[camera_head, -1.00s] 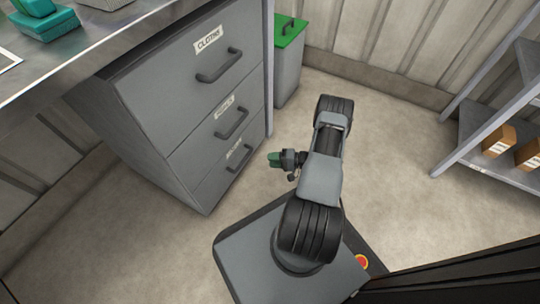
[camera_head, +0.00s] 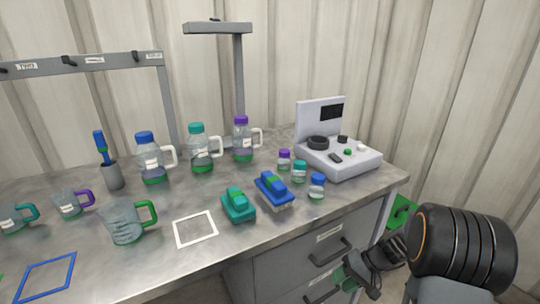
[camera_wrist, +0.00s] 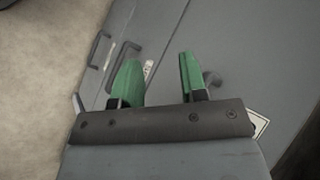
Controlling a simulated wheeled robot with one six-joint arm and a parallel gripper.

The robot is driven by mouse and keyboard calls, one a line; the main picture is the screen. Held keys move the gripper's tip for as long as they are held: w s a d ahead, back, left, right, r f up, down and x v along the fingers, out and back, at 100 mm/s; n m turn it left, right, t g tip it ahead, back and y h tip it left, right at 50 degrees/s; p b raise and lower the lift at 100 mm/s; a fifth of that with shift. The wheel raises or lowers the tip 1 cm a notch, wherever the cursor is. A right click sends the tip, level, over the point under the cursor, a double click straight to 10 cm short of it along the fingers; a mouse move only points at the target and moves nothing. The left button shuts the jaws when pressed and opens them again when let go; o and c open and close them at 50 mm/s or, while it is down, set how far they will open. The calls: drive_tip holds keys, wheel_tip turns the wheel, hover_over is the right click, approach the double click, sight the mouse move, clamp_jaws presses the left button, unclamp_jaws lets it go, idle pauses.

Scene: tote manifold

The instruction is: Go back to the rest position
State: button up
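My gripper (camera_wrist: 158,82) shows in the wrist view with its two green fingers apart and nothing between them. It hangs in front of the grey drawer cabinet (camera_wrist: 225,45), whose handles show behind the fingers. In the head view my gripper (camera_head: 352,275) is at the lower right, below the table top and beside the cabinet (camera_head: 292,262). My arm is folded at the right edge of that view. I cannot tell whether the fingers touch the cabinet.
The metal table (camera_head: 165,272) holds several bottles and beakers, a teal block (camera_head: 238,206), a blue block (camera_head: 273,190) and a white device (camera_head: 345,158). A green-lidded bin (camera_head: 401,212) stands beyond the cabinet, near my arm. Bare floor (camera_wrist: 35,90) shows at the left in the wrist view.

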drive_tip(key=s+a+r+t+h+p, duration=0.1)
drive_tip(key=r+p, duration=0.5)
drive_tip(key=r, duration=0.6)
drive_tip(key=s+a+r+n+t+h+p, duration=0.1)
drive_tip(key=s+r+h+p, duration=0.3)
drive_tip(key=r, duration=0.8)
drive_tip(key=s+a+r+n+t+h+p, duration=0.1)
drive_tip(key=s+a+r+t+h+p, duration=0.1)
drive_tip(key=s+r+p, duration=0.3)
wheel_tip(320, 180, up, 7)
drive_tip(key=h+p, duration=0.1)
drive_tip(key=p, duration=0.2)
drive_tip(key=shift+s+a+p, duration=0.3)
drive_tip(key=shift+s+a, duration=0.05)
drive_tip(key=shift+s, duration=0.05)
